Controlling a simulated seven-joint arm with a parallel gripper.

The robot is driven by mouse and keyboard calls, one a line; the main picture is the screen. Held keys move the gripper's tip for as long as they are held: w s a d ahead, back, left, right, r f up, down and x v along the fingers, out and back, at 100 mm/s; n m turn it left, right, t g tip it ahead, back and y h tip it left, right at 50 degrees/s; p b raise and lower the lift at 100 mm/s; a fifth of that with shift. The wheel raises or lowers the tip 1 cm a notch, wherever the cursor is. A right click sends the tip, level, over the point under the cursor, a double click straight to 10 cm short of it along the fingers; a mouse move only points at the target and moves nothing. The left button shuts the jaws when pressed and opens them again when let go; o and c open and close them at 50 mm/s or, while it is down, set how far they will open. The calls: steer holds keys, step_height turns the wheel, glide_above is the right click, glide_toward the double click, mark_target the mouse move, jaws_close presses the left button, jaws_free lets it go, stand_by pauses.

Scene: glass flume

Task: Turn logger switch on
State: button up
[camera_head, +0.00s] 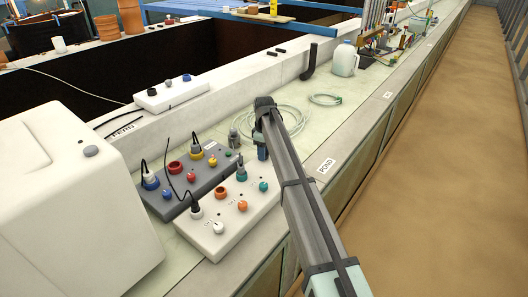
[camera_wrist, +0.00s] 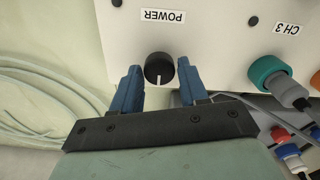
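The logger is a white box (camera_head: 229,228) on the bench, with teal and orange connectors on top. In the wrist view its white face (camera_wrist: 205,50) carries a POWER label (camera_wrist: 163,16) beside a round black switch knob (camera_wrist: 158,67). The knob's white mark points down in that picture. My gripper (camera_wrist: 159,72) is open, its two blue fingers on either side of the knob with a small gap visible at each. In the head view my gripper (camera_head: 262,152) is over the box's far end, and my arm hides the knob.
A dark grey box (camera_head: 205,178) with similar connectors and cables stands beside the logger. A coiled pale hose (camera_head: 285,120) lies beyond my gripper. A large white housing (camera_head: 70,200) stands at the left, and a white jug (camera_head: 344,60) is farther along the bench.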

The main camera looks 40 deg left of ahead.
steer(key=c, duration=0.7)
steer(key=shift+m, duration=0.4)
steer(key=m, duration=0.3)
steer(key=shift+m, duration=0.4)
steer(key=m, duration=0.4)
steer(key=shift+w, duration=0.15)
steer(key=m, duration=0.5)
steer(key=shift+d, duration=0.1)
steer(key=shift+w+m, duration=0.1)
steer(key=shift+m, duration=2.1)
